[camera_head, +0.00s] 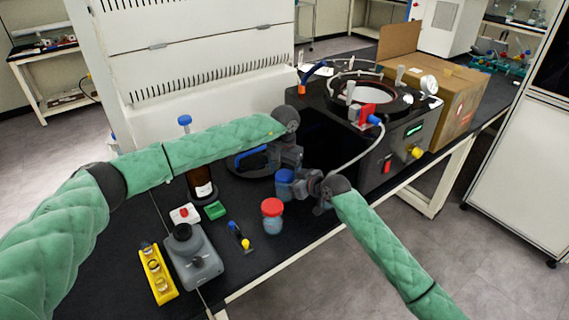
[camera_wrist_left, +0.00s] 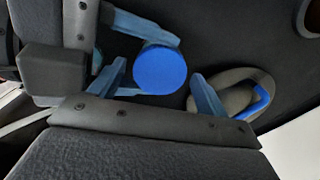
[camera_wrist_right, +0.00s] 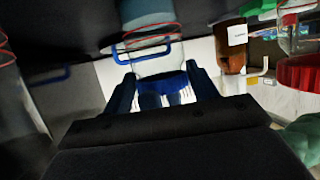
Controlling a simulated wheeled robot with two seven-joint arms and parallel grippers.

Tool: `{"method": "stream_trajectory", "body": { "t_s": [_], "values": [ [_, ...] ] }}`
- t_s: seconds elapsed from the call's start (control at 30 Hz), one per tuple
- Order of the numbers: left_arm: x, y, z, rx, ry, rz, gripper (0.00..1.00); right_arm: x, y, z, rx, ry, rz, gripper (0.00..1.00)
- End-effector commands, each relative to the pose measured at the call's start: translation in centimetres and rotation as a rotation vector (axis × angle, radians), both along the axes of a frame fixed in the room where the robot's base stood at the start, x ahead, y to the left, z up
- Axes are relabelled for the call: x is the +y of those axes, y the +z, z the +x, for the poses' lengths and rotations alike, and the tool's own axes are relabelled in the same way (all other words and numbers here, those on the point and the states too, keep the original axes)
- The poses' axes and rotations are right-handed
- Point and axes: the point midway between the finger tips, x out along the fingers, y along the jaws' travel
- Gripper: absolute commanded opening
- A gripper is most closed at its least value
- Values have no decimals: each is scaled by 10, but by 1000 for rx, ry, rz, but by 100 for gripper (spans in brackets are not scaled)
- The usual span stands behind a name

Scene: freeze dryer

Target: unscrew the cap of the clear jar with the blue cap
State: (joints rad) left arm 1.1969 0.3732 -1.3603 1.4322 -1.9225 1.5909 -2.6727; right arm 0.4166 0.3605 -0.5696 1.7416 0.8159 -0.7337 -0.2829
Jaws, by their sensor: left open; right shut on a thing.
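My right gripper (camera_head: 298,185) is shut on this jar from the right side. In the right wrist view, upside down, the clear body (camera_wrist_right: 150,64) and blue cap (camera_wrist_right: 162,82) show between my right fingers (camera_wrist_right: 163,88). My left gripper (camera_head: 289,165) is above the jar, pointing down and open. In the left wrist view the round cap top (camera_wrist_left: 160,70) lies between my spread left fingers (camera_wrist_left: 157,89), with a gap visible on the right.
A red-capped jar (camera_head: 272,219) stands close in front. A grey oval item with a blue handle (camera_head: 240,164) lies behind the jar. A brown bottle (camera_head: 201,185), green block (camera_head: 215,210), grey device (camera_head: 193,262) and yellow rack (camera_head: 157,277) stand left. The freeze dryer (camera_head: 392,150) is right.

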Motion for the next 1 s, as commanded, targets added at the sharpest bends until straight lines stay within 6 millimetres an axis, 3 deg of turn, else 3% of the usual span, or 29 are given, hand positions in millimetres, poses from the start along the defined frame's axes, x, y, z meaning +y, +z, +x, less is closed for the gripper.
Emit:
{"method": "stream_trajectory", "body": {
  "t_s": [0.3, 0.53, 0.77, 1.0],
  "values": [
    [0, -4, 0, 0, 0, 0, 76, 0, 0, 0, 0, 0, 0, 0],
    [0, -4, 0, 0, 1, 0, 31, 0, 0, 0, 0, 0, 0, 0],
    [0, -4, 0, 0, 39, 0, 30, 0, 0, 0, 0, 0, 0, 0],
    [1, -4, 0, -2, 247, 1, 31, 0, 0, 0, 0, 0, 0, 0]
  ]
}}
